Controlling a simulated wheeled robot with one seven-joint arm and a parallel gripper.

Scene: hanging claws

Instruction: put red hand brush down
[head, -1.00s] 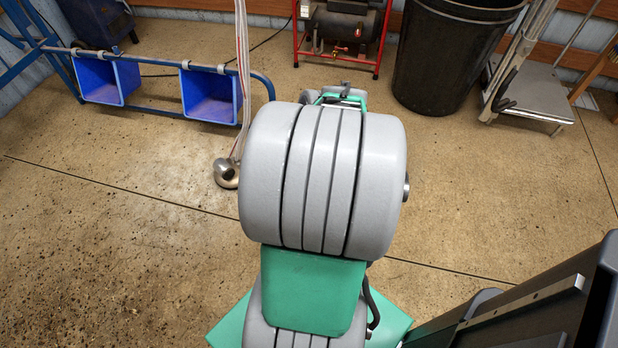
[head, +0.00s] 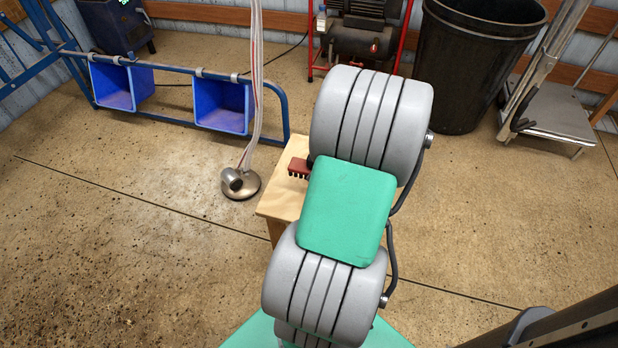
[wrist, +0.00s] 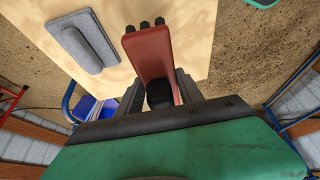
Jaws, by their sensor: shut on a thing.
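The red hand brush (wrist: 150,50) is between the fingers of my gripper (wrist: 158,88) in the wrist view, with dark bristle tufts at its far end. My gripper is shut on it. The brush is over a pale wooden tabletop (wrist: 190,22); I cannot tell whether it touches the wood. In the head view, one end of the brush (head: 298,168) shows left of my arm, by the left part of the wooden table (head: 276,203). My arm hides the gripper and most of the table there.
A grey block with a raised handle (wrist: 82,40) lies on the tabletop left of the brush. A metal round-based stand with hoses (head: 240,183) is on the floor left of the table.

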